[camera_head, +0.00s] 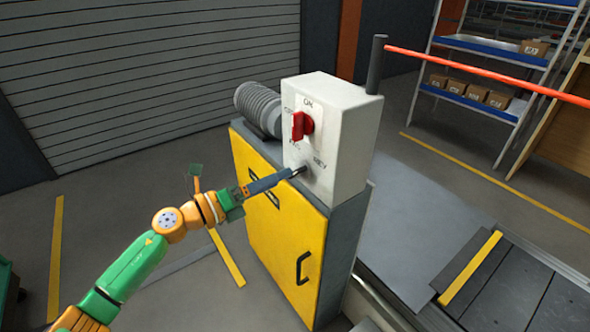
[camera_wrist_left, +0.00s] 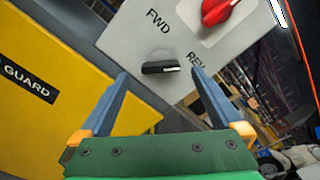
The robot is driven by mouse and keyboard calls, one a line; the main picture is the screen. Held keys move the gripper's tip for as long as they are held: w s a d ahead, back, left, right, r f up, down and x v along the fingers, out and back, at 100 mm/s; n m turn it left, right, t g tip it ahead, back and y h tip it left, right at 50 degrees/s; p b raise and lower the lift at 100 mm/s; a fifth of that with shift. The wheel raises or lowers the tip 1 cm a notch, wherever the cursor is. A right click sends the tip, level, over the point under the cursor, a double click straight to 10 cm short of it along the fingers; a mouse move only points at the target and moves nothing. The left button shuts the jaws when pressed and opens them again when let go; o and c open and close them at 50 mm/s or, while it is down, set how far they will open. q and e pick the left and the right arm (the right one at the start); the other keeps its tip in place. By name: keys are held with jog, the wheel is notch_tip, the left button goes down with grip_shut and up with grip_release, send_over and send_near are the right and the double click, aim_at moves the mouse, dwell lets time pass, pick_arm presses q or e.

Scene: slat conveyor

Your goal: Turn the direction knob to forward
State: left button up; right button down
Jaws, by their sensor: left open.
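The direction knob (camera_wrist_left: 160,67) is a small black bar on the grey panel in the left wrist view. Its white-marked end points right, on the side of the REV label (camera_wrist_left: 196,59); the FWD label (camera_wrist_left: 157,20) is above it. My left gripper (camera_wrist_left: 160,76) is open, with one blue finger on each side of the knob and gaps between. In the head view the left gripper (camera_head: 290,174) reaches the lower front of the control box (camera_head: 345,140), where its fingers partly hide the knob (camera_head: 300,171). My right gripper is not in view.
A red switch (camera_head: 302,125) sits above the knob on the same panel. The box stands on a yellow-doored cabinet (camera_head: 270,225) with a black handle. A grey ribbed motor (camera_head: 259,108) is behind left. An orange bar (camera_head: 480,74) extends to the right above the conveyor (camera_head: 515,285).

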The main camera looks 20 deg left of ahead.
aim_at(299, 172)
pick_arm(q)
jog(key=x, duration=0.4)
jog(key=shift+w+d, duration=0.1)
jog(key=shift+d, duration=0.1)
jog(key=c, duration=1.3)
jog(key=shift+r+n+p, duration=0.1)
jog(key=shift+n+p, duration=0.2)
jog(key=shift+p, duration=0.05)
jog(key=shift+f+n+p, duration=0.1)
jog(key=shift+n+p, duration=1.85)
jog(key=shift+n, duration=1.9)
jog(key=shift+f+n+p, duration=0.15)
jog(key=shift+n+p, duration=1.8)
jog(key=shift+n, duration=1.9)
